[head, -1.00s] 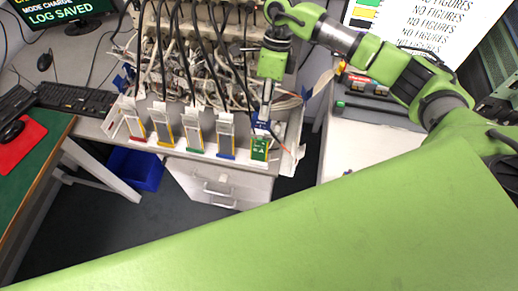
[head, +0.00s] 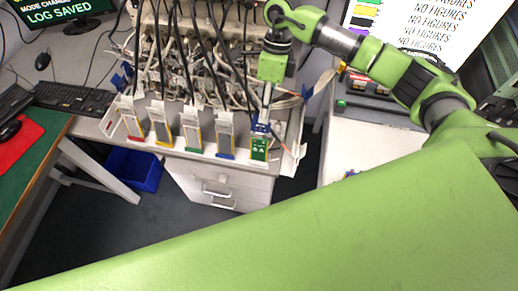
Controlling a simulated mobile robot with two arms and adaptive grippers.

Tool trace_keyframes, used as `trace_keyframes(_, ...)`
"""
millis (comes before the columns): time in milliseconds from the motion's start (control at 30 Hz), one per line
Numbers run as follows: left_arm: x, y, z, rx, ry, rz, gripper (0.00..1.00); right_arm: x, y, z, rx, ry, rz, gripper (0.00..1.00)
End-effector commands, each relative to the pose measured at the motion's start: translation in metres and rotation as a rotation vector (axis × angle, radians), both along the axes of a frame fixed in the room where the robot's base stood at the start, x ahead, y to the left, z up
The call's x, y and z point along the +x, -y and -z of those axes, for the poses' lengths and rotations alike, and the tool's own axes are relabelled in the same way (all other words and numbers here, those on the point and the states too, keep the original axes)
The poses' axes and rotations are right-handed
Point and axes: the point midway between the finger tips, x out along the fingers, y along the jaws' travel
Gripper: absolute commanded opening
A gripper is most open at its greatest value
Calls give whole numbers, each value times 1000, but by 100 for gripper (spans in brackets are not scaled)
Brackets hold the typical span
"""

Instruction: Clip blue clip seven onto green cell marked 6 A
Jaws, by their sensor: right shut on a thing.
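The green cell marked 6 A (head: 259,149) stands at the right end of a row of pouch cells on the bench. Its lower part shows green with white marks. My right gripper (head: 263,122) points down just above this cell and is shut on a blue clip (head: 261,128). The clip is at the cell's top edge; I cannot tell whether it is touching or fastened. The number on the clip is too small to read. My left gripper is not in the head view.
Other cells with red (head: 133,126), yellow (head: 162,128), green (head: 192,134) and blue (head: 225,138) bases stand close by on the left. Black cables hang over them. White drawers (head: 218,186) stand below and a blue bin (head: 136,167) is on the floor.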

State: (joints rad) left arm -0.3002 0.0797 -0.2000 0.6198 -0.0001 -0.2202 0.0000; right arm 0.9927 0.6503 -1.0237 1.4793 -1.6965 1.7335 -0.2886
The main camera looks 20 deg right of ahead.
Motion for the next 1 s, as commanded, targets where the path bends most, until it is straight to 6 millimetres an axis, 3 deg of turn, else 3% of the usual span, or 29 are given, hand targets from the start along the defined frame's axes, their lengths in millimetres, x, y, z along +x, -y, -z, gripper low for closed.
trace_keyframes(167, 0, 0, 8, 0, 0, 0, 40, -2, -1, 10, 0, 0, 0, 0)
trace_keyframes(1000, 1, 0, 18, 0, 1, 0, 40, -5, -3, 23, 0, 0, 0, 0)
